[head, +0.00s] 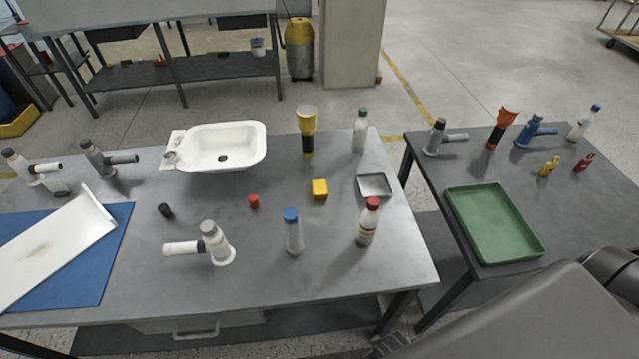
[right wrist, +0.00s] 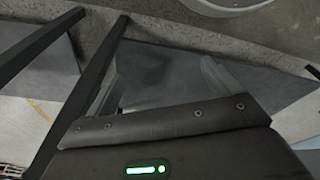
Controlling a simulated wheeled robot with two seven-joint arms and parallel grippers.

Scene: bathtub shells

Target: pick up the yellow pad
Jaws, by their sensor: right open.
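The yellow pad (head: 320,189) is a small yellow block on the main grey table, right of the middle. It stands between a red cap and a small metal tray, behind a bottle with a blue cap. My right gripper (right wrist: 162,88) shows in the right wrist view, with its two fingers spread apart and nothing between them. The pad is not in that view, so the gripper is away from it. In the head view only part of my arm shows at the lower right. My left gripper is in neither view.
Around the pad stand a blue-capped bottle (head: 293,232), a red-capped bottle (head: 367,226), a red cap (head: 253,202), a metal tray (head: 374,197) and a yellow-black flashlight (head: 307,145). A white basin (head: 240,135) lies behind. A second table at right bears a green tray (head: 460,212).

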